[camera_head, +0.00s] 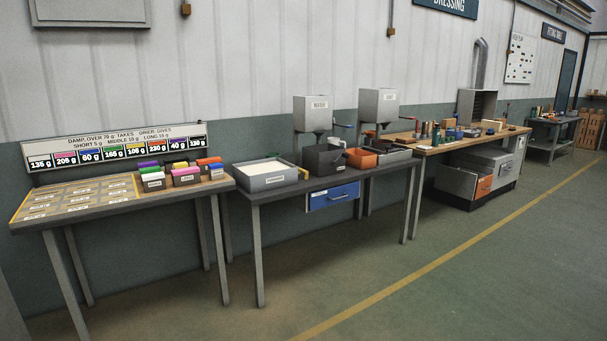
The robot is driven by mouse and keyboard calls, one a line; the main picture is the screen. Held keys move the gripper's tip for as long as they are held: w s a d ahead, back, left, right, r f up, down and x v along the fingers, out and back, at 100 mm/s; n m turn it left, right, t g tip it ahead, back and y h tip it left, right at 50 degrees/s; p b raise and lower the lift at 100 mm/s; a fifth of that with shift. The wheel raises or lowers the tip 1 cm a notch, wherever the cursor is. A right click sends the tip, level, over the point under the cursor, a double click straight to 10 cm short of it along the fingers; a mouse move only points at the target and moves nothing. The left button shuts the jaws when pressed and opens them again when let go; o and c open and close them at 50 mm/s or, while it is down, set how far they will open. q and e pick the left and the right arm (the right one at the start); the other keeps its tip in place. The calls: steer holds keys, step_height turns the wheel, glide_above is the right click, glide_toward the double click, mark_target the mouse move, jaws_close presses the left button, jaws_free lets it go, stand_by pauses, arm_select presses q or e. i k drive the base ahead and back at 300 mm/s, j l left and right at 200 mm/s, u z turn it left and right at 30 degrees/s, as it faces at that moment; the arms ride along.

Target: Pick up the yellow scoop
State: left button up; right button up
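A small yellow piece (303,172) shows at the right end of a grey tray (266,183) of white powder, on the dark middle table. It may be the yellow scoop, but it is too small for its shape to be told. I cannot tell whether it lies in the tray, on its rim or beside it. Neither of my grippers is in view.
The dark middle table (340,181) also holds a dark bin (324,160) and an orange bin (361,159). Two grey dispensers (313,113) (379,105) hang above. A sorting table (130,202) stands left, a wooden bench (446,147) right. The floor in front is clear.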

mark_target(305, 176)
steer(key=i+j, duration=0.15)
steer(key=i, duration=0.5)
steer(key=i+j, duration=0.2)
steer(key=i, duration=0.5)
steer(key=i+j, duration=0.15)
steer(key=i, duration=0.5)
steer(key=i+j, duration=0.15)
steer(key=i, duration=0.55)
steer(key=i+j, duration=0.15)
steer(key=i, duration=0.5)
